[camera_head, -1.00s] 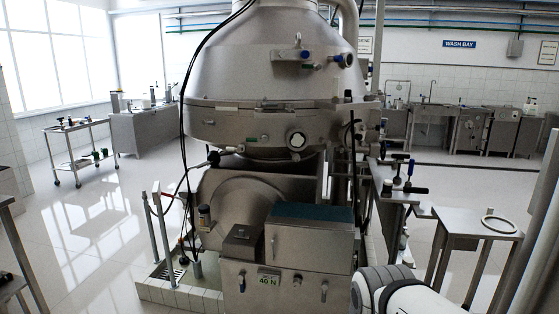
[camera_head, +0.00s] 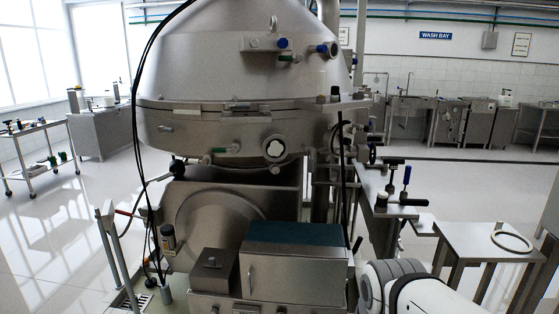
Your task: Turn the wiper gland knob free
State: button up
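The separator (camera_head: 215,75) is a large steel dome on a lower housing and fills the middle of the head view. A black ball-like knob (camera_head: 178,166) shows below the ring at the left. I cannot tell which of these is the wiper gland knob, nor whether it is tight or loose. My gripper is out of view. Only a white and grey part of my arm shows at bottom right.
A steel box with a dark teal top (camera_head: 294,235) stands in front of the separator. A bench (camera_head: 400,207) with several handled tools is at its right. A side table (camera_head: 470,242) holds a pale ring (camera_head: 512,241). Black cables hang at the left.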

aim_at(274, 169)
jog(key=i, duration=1.3)
jog(key=u, duration=0.35)
